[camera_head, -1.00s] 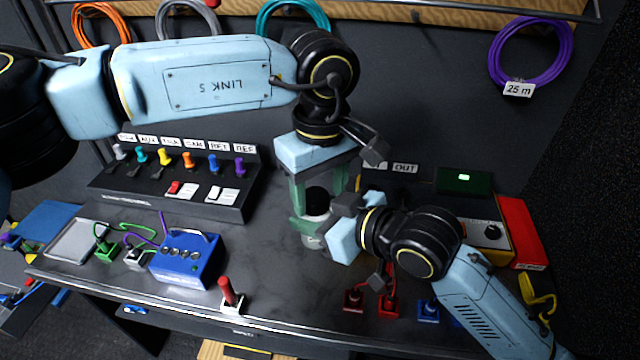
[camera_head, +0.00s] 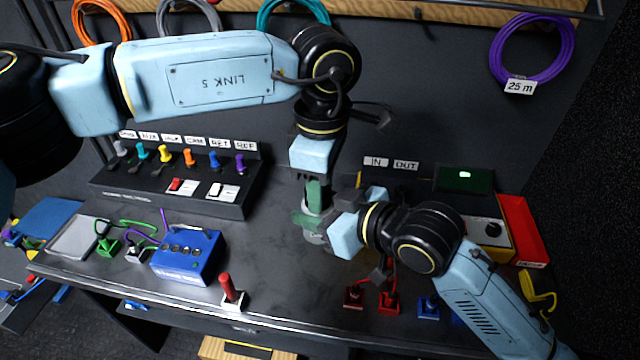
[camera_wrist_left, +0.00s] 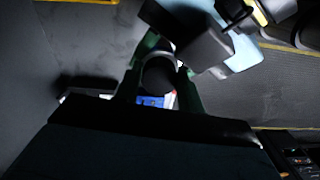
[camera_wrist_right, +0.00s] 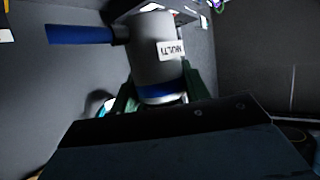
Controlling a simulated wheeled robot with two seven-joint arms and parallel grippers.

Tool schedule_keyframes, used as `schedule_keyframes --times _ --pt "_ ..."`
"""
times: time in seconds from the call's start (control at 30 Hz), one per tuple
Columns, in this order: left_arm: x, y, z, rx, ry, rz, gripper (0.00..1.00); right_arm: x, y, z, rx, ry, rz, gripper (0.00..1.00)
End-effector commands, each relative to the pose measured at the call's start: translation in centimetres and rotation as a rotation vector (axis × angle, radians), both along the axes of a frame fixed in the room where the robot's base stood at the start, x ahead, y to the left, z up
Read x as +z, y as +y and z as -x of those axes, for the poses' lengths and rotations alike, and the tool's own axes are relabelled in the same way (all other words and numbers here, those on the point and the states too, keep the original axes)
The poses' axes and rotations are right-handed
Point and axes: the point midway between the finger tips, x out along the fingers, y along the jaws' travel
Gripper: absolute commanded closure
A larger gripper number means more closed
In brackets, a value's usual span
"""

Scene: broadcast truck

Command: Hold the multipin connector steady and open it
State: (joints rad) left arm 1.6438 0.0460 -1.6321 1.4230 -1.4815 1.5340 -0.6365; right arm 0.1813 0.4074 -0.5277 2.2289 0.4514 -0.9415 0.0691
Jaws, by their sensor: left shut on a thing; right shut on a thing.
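The multipin connector (camera_head: 315,238) stands on the desk, mostly hidden by my grippers in the head view. In the right wrist view it is a grey cylinder (camera_wrist_right: 150,60) with a "MULTI" label, a blue band low down and a blue bar sticking out to the left. My right gripper (camera_head: 312,221) comes in from the right and is shut on its body, one green finger on each side. My left gripper (camera_head: 314,194) points down from above and is shut on its dark round top (camera_wrist_left: 158,75), which shows between the fingers in the left wrist view.
A blue box (camera_head: 188,258) and a red-handled switch (camera_head: 230,292) stand to the left. A panel of coloured plugs (camera_head: 180,185) is behind them. Red connectors (camera_head: 388,300) lie near the front edge, below my right arm. The desk between is clear.

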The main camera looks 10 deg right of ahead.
Motion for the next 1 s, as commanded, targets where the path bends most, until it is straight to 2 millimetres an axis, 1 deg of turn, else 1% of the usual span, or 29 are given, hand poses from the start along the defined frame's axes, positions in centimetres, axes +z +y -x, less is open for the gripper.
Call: schedule_keyframes --times 0.03,0.1,0.2,0.3,0.43,0.67,0.7,0.83,0.87,1.0 --pt "0.27 -0.25 -0.51 0.094 -0.015 0.015 0.89 0.13 0.77 0.64 0.023 0.002 -0.012 1.00" --pt "0.28 -0.22 -0.58 0.218 -0.016 0.015 0.89 0.13 0.77 0.64 0.023 0.002 -0.012 1.00" --pt "0.29 -0.16 -0.66 0.364 -0.015 0.014 0.89 0.11 0.77 0.64 0.023 0.003 -0.011 1.00" --pt "0.29 -0.10 -0.73 0.458 -0.015 0.014 0.89 0.10 0.77 0.64 0.023 0.003 -0.011 1.00" --pt "0.30 -0.05 -0.79 0.505 -0.015 0.014 0.89 0.07 0.75 0.66 0.022 0.004 -0.010 1.00" --pt "0.30 0.01 -0.83 0.506 -0.016 0.014 0.89 0.05 0.74 0.66 0.022 0.004 -0.010 1.00" --pt "0.30 0.02 -0.83 0.506 -0.015 0.013 0.59 0.04 0.73 0.66 0.022 0.004 -0.010 1.00" --pt "0.28 -0.02 -0.76 0.504 -0.014 0.013 0.42 0.01 0.69 0.63 0.020 0.006 -0.009 1.00" --pt "0.27 -0.04 -0.72 0.503 -0.014 0.013 0.40 0.00 0.68 0.61 0.020 0.006 -0.009 1.00" --pt "0.24 -0.14 -0.54 0.499 -0.011 0.012 0.40 -0.03 0.60 0.53 0.018 0.006 -0.007 1.00"
